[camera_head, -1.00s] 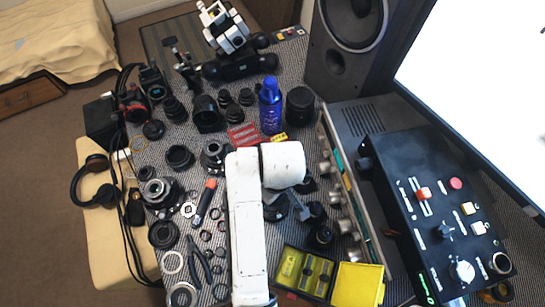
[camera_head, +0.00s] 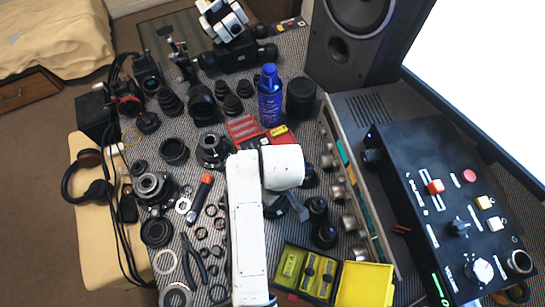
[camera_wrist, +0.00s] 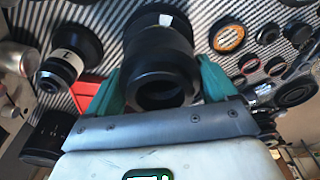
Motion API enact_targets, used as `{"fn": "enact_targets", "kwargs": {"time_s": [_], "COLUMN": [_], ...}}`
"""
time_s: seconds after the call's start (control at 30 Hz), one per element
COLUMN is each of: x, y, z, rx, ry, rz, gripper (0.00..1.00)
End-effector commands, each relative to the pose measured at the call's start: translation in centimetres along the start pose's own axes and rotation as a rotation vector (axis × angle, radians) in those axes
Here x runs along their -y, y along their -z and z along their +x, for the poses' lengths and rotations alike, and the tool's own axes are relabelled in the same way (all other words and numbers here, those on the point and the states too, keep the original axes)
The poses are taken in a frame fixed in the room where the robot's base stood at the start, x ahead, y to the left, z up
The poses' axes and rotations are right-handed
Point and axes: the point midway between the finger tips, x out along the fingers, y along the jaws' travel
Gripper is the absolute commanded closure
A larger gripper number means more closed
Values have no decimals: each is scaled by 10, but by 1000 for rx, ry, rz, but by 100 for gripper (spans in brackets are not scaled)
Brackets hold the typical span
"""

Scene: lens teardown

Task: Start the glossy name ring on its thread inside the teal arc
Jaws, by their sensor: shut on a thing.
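My gripper (camera_wrist: 160,88) has two teal fingers, one on each side of a black hollow cylinder (camera_wrist: 160,62) in the wrist view. It is shut on this cylinder, whose round open end faces the camera. A wider black part with a white mark sits behind it; I cannot tell whether the two touch or are joined. I cannot pick out the glossy name ring or its thread for sure. No separate teal arc shows apart from the fingers. In the head view my white arm hides most of the gripper.
A lens with a white band (camera_wrist: 72,57) and a red tray (camera_wrist: 88,92) are close left. An orange-rimmed disc (camera_wrist: 228,36) and several small rings lie right. In the head view, a blue bottle (camera_head: 270,100), an open yellow box (camera_head: 308,272) and a control panel (camera_head: 440,190) surround the arm.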

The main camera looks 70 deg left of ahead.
Motion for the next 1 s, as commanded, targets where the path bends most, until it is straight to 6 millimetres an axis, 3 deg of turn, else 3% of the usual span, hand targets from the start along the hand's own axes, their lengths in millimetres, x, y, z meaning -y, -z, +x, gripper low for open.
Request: {"fn": "enact_targets", "kwargs": {"time_s": [1.0], "x": [0], "y": [-3], "z": [11], "rx": [0], "ry": [0], "rz": [0], "gripper": [44]}}
